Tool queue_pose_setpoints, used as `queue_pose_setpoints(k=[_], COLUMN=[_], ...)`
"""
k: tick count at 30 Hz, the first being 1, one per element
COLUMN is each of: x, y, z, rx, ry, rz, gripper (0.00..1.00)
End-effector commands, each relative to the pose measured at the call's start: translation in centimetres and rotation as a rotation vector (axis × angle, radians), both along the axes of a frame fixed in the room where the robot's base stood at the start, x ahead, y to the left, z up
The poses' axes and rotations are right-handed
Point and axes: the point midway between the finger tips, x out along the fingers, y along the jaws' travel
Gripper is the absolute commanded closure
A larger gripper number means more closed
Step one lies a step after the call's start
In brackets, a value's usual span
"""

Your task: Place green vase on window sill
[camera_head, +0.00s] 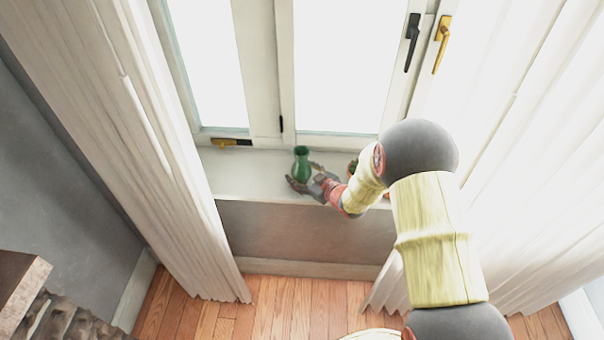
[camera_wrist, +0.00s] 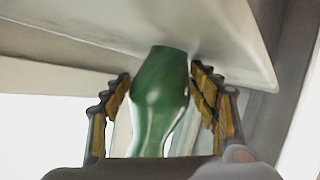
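The green vase (camera_head: 302,166) stands upright on the white window sill (camera_head: 245,178), near the window frame. My gripper (camera_head: 306,177) is at the vase, low over the sill, with its fingers spread to either side. In the wrist view, which looks upside down, the vase (camera_wrist: 160,95) sits between the two fingers of my gripper (camera_wrist: 160,88). Narrow gaps show between the finger pads and the vase, so the gripper looks open around it. The vase's flat end meets the sill (camera_wrist: 90,30). Its mouth end is partly hidden behind the gripper body.
A small plant pot (camera_head: 353,166) is on the sill, partly hidden behind my arm. White curtains hang on the left (camera_head: 120,130) and right (camera_head: 520,160). A black window handle (camera_head: 412,42) is above.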

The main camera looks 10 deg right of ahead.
Motion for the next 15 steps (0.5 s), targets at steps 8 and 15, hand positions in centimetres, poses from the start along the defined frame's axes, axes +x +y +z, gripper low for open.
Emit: queue_pose_setpoints(k=[8, 15], x=[0.00, -0.01], y=[0.00, 0.00], z=[0.01, 0.53], rx=[0.000, 0.000], ry=[0.000, 0.000], rz=[0.000, 0.000], gripper=[0.31, 0.31])
